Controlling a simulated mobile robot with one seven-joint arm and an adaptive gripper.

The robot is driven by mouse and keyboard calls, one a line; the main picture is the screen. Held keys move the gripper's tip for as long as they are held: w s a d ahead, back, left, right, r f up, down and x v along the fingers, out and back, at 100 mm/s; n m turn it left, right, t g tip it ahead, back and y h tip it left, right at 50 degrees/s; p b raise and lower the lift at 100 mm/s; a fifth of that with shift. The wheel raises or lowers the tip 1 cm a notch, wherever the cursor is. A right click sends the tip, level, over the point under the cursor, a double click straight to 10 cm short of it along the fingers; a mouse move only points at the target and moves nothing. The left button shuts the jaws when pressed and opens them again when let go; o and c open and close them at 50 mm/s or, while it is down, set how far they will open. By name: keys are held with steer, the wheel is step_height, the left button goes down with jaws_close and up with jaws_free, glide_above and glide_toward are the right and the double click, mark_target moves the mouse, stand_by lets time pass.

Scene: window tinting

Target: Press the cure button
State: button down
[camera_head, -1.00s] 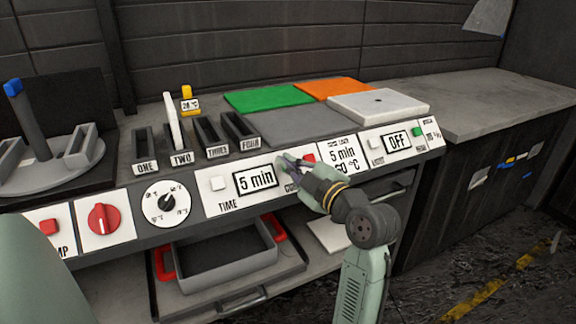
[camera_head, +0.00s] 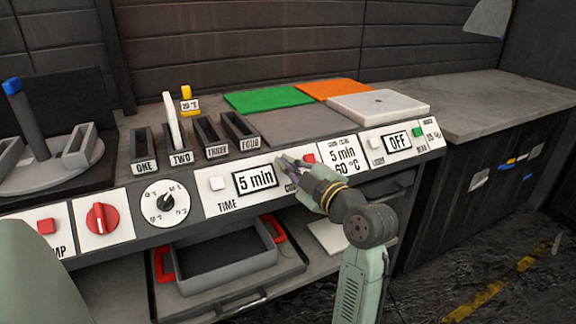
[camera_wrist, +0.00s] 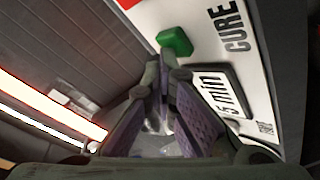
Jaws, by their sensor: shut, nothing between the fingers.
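The green cure button (camera_wrist: 175,41) shows in the wrist view on a white panel, beside the word CURE and the "5 min" display (camera_wrist: 213,93). In the head view, my gripper covers this button and part of its label, while the "5 min" display (camera_head: 255,180) stays visible to the left. My gripper (camera_head: 284,163) is shut and empty, its fingertips at the panel front. In the wrist view, the gripper tips (camera_wrist: 160,75) appear just below the green button. I cannot tell whether they touch it.
A white time button (camera_head: 217,183) sits left of the display. A red button (camera_head: 309,158) is close to the right of my gripper. A red knob (camera_head: 103,218) is farther left. Below the panel, a grey tray (camera_head: 225,270) with red handles stands on a shelf.

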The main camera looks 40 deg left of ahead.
steer(key=shift+s+d+r, duration=0.25)
steer(key=shift+d+r, duration=0.35)
stand_by(0.3)
steer(key=shift+s+d+r+p, duration=0.25)
steer(key=shift+d+r+p, duration=0.15)
steer(key=shift+d+r, duration=0.2)
steer(key=shift+s+d+r+p, duration=0.2)
steer(key=shift+d+r+p, duration=0.2)
steer(key=shift+r, duration=0.2)
steer(key=shift+s+d+r+p, duration=0.25)
steer(key=shift+d+r+p, duration=0.1)
steer(key=shift+d+r, duration=0.25)
